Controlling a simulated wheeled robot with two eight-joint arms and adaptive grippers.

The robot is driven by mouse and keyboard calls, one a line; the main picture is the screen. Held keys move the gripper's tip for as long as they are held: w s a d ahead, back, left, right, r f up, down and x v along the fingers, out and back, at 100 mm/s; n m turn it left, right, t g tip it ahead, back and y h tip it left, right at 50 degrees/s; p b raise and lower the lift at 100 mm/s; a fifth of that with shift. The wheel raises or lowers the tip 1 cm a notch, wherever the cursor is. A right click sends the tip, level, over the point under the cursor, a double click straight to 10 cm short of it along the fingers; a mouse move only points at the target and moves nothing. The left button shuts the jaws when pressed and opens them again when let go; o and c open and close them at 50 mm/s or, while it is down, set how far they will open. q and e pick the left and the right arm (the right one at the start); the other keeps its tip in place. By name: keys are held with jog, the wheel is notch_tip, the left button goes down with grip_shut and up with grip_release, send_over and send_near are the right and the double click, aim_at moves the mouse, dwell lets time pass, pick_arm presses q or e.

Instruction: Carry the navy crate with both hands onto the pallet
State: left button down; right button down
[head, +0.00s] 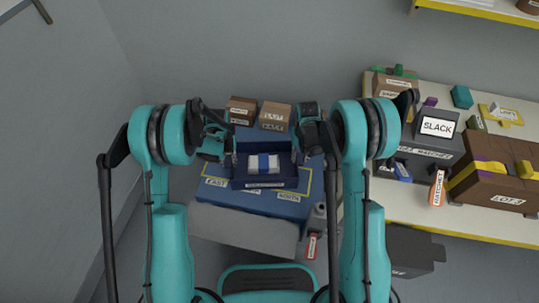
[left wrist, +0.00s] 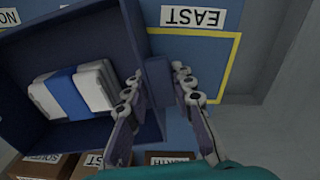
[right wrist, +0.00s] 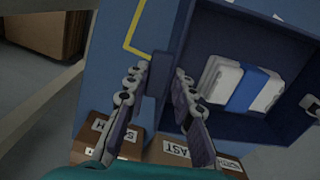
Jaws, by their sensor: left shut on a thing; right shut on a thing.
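The navy crate (head: 240,182) is an open box holding a white bundle with a blue band (head: 263,163). It is over the blue pallet (head: 250,203), which has a yellow border line and EAST and NORTH labels. I cannot tell whether the crate touches the pallet. My left gripper (head: 230,152) is shut on the crate's left handle, which shows between the fingers in the left wrist view (left wrist: 158,82). My right gripper (head: 299,150) is shut on the right handle, seen in the right wrist view (right wrist: 159,76). The crate looks roughly level.
Two brown labelled boxes (head: 275,116) stand behind the crate. A long table (head: 460,225) on the right carries a SLACK box (head: 437,127), a brown chest (head: 495,185) and small items. A grey wall is on the left. A red-labelled item (head: 312,246) is near the pallet's front right.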

pick_arm(q)
jog(key=c, duration=1.7)
grip_release()
jog(key=shift+a+f, duration=0.1)
jog(key=shift+f, duration=0.25)
pick_arm(e)
jog(key=c, duration=1.7)
grip_release()
jog(key=shift+f, duration=0.35)
pick_arm(q)
jog(key=o, duration=0.4)
jog(key=shift+r, duration=0.15)
pick_arm(e)
jog(key=o, duration=0.4)
jog(key=shift+r, duration=0.15)
pick_arm(q)
jog(key=shift+r, duration=0.15)
pick_arm(e)
jog(key=shift+r, duration=0.15)
pick_arm(q)
notch_tip(320, 180, up, 12)
jog(key=shift+f, duration=0.15)
pick_arm(e)
notch_tip(320, 180, up, 12)
jog(key=shift+f, duration=0.1)
